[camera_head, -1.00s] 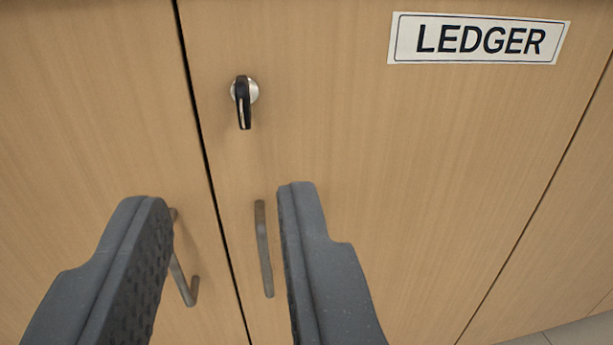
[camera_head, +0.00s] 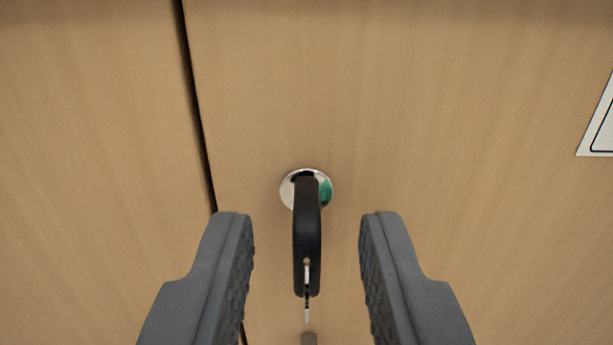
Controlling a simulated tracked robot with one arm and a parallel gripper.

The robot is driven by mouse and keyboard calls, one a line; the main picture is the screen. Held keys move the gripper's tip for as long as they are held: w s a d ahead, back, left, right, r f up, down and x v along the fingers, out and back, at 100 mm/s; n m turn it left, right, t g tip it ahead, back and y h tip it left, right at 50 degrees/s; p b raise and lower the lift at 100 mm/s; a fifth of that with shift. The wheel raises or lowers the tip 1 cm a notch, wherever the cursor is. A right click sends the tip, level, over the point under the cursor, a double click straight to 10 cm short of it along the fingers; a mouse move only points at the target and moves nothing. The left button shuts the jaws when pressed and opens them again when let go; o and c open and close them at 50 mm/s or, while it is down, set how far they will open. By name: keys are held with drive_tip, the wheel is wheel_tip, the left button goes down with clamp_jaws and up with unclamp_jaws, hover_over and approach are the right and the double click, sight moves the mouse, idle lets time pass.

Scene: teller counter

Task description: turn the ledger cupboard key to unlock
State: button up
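The ledger cupboard key (camera_head: 307,235) has a black head and sits in a round silver lock (camera_head: 288,190) on the wooden door. The key head points straight out and hangs downward in the picture, with a small metal ring or tag at its lower end. A green patch shows on the right side of the lock face. My gripper (camera_head: 307,225) is open, with one grey finger on each side of the key head. Clear gaps show between both fingers and the key.
The ledger cupboard door (camera_head: 430,120) fills most of the view. A dark vertical seam (camera_head: 195,110) separates it from the door panel at left. The edge of the white label (camera_head: 600,135) shows at far right.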

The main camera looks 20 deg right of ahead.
drive_tip(key=shift+w+d, duration=0.3)
drive_tip(key=shift+w, duration=0.35)
clamp_jaws()
